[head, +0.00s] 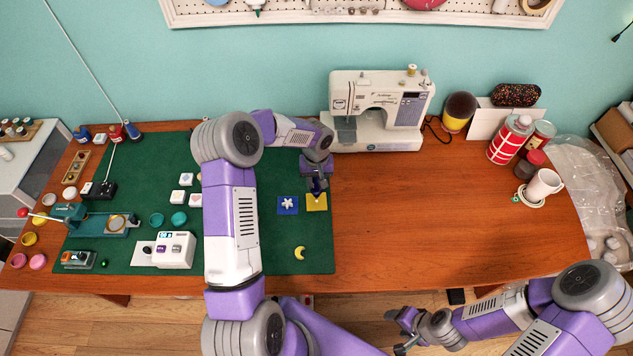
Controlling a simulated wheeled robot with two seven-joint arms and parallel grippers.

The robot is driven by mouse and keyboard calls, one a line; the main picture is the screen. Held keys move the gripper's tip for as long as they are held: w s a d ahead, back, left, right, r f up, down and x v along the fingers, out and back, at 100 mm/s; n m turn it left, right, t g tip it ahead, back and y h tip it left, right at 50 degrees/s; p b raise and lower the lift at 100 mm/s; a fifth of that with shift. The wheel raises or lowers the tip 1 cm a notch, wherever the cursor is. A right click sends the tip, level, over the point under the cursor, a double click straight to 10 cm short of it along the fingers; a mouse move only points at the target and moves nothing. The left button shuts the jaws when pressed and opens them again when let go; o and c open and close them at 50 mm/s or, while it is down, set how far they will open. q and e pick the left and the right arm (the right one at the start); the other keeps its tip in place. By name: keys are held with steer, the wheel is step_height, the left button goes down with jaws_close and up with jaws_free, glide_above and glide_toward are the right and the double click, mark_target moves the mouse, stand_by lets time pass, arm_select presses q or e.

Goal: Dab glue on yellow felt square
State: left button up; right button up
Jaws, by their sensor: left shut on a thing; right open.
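The yellow felt square (317,204) lies flat on the right part of the green mat. A blue felt square (281,210) with a white star on it lies just left of it. A yellow crescent moon (299,253) lies below them on the mat. My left gripper (317,188) points down over the far edge of the yellow square. It is shut on a small dark thing that is mostly hidden, so I cannot tell whether its tip touches the felt. My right gripper (398,332) is open and empty in front of the table's front edge.
The green mat (270,262) carries a white device (174,249), small white tiles and a teal tool (97,225) on its left. A sewing machine (375,115) stands at the back. Cans (509,139) and a white mug (543,185) stand at right. The wooden table (440,220) is clear right of the mat.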

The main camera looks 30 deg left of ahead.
arm_select(q)
steer(key=shift+r+p, duration=1.15)
steer(key=shift+r, duration=1)
